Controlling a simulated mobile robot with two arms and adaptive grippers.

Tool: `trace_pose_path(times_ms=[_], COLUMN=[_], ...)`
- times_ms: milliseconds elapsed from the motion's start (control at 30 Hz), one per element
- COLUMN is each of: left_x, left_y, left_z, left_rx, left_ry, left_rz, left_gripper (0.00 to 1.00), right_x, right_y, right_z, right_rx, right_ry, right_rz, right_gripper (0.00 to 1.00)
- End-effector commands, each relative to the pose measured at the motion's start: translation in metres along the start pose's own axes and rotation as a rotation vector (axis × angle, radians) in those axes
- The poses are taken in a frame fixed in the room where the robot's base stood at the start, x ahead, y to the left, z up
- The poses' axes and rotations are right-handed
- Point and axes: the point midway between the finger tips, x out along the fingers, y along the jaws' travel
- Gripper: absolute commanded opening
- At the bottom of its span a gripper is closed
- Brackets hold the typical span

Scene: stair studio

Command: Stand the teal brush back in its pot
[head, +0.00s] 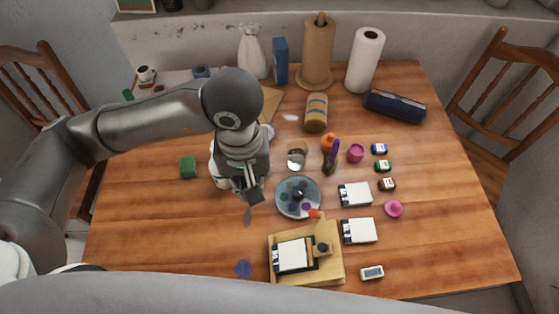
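I cannot clearly make out a teal brush; it may be hidden by my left gripper (250,194). The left gripper points down over the table, just left of a round palette dish (298,197). Its fingers look close together, but whether they hold anything is unclear. A small grey-blue mark (248,216) shows just below them; I cannot tell if it is a brush tip or a paint stain. A purple brush (334,148) stands upright in a small dark holder. A clear glass (297,154) stands left of it. A white vessel (213,164) is partly hidden behind the gripper. My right gripper is not in view.
A wooden stand (335,271) is at the front, with white pads (359,230) and paint jars (383,165) to the right.

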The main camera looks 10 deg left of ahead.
Motion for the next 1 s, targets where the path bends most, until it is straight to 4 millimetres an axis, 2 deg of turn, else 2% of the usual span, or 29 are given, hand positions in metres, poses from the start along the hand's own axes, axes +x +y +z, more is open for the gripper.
trace_pose_path(times_ms=[133,367,533,700,833,1000], left_x=[0.006,0.024,0.038,0.065,0.082,0.091], left_y=[0.005,0.013,0.018,0.022,0.025,0.026], left_z=[-0.014,-0.057,-0.086,-0.108,-0.121,-0.130], left_rx=[-0.014,-0.013,-0.010,-0.010,-0.009,-0.008], left_ry=[0.001,0.000,0.000,-0.001,0.000,0.003], left_rz=[0.000,0.001,0.000,0.000,0.000,0.002], left_gripper=[0.00,0.00,0.00,0.00,0.00,0.00], right_x=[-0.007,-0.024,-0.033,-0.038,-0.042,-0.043], right_y=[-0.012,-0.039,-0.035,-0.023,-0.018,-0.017], right_z=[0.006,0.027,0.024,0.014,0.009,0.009], right_rx=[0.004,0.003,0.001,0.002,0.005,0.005], right_ry=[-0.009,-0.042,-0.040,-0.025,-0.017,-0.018], right_rz=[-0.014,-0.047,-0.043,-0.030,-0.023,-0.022], right_gripper=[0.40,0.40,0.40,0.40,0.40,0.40])
